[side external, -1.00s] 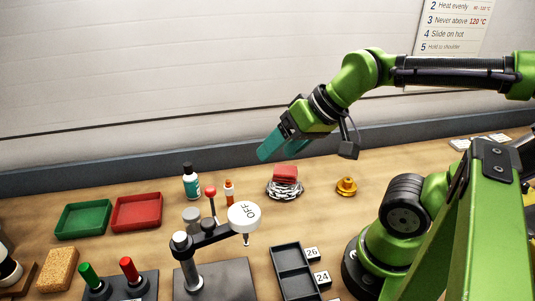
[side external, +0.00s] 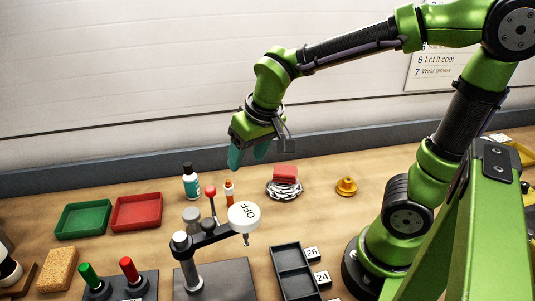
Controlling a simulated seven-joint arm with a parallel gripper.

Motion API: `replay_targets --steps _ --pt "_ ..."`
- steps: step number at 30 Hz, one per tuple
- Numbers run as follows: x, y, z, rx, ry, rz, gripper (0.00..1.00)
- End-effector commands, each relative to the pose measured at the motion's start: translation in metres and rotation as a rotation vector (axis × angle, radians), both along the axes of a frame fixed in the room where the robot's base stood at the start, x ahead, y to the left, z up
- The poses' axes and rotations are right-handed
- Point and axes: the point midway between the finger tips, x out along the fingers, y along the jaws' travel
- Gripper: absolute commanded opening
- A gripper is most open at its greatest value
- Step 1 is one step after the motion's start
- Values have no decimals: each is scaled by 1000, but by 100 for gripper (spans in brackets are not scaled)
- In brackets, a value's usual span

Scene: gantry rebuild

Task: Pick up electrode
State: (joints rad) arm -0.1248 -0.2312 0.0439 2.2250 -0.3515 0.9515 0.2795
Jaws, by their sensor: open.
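My gripper (side external: 248,158) has teal fingers, parted and empty, pointing down above the back of the bench. Below it and slightly left stands a small orange and white tube (side external: 229,191). A thin rod with a red ball top (side external: 211,191) stands beside the tube. I cannot tell for sure which thing is the electrode. A red block (side external: 285,173) on a coil of silvery metal (side external: 284,189) lies below and right of my gripper.
A white and teal bottle (side external: 190,183) stands left of the tube. Red tray (side external: 136,212) and green tray (side external: 83,220) lie left, a black divided tray (side external: 291,258) in front. A brass piece (side external: 346,187) sits right.

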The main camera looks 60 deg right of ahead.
Motion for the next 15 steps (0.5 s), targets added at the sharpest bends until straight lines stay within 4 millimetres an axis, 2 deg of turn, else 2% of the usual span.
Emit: replay_targets --steps 3,5,7,9,11,15 --pt "29 -1 -7 -72 20 -53 58" --pt "41 -5 -3 -97 2 -99 58" --pt "44 -9 4 -102 -25 -144 58" --pt "45 -11 0 -98 -23 -168 58" --pt "47 -12 -7 -95 -21 -176 58" --pt "55 -18 -33 -96 -18 -175 58"
